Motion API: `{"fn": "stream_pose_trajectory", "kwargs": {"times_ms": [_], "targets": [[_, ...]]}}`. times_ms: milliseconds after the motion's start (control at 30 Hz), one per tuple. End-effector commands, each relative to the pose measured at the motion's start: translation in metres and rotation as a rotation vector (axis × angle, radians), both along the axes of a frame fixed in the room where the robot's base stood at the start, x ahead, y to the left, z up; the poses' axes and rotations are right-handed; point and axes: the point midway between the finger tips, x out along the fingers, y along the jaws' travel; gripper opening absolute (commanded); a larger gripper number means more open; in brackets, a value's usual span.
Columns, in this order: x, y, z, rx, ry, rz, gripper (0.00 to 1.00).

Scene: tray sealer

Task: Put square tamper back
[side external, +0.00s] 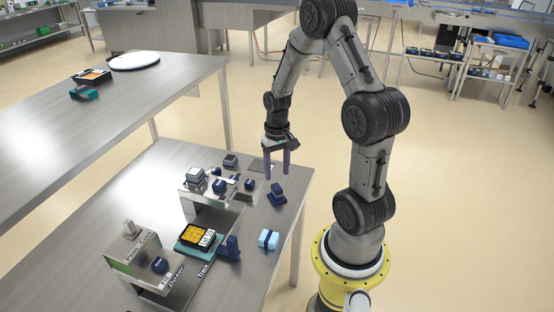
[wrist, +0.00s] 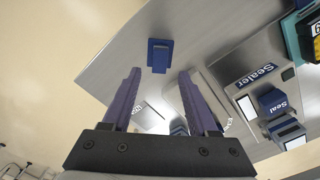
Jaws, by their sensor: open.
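A dark blue block with a raised handle (side external: 277,196), which looks like the square tamper, stands on the steel table near its right edge. In the wrist view the blue block (wrist: 160,58) shows beyond the gap between the fingertips. My gripper (side external: 277,173) is open and empty, above and apart from that block. Its two purple fingers also show in the wrist view (wrist: 160,76). Another dark blue upright piece (side external: 232,247) stands by the track, so I cannot tell for certain which one is the tamper.
A sealer station (side external: 212,193) with several blue blocks stands behind. A teal holder (side external: 182,244) with a filled black tray sits on the track. A steel stand (side external: 127,252) is at the front left. A second table (side external: 120,100) is at left.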

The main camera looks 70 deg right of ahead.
Motion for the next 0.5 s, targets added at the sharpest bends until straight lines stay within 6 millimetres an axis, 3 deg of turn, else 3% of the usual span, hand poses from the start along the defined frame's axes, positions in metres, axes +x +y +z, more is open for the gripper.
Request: {"fn": "stream_pose_trajectory", "kwargs": {"times_ms": [100,367,500], "targets": [[0.000,0.000,0.021,-0.003,-0.003,0.000,0.59],[0.002,0.003,0.047,-0.006,-0.008,0.012,0.59],[0.012,0.033,0.085,-0.046,-0.056,0.108,0.59]]}}
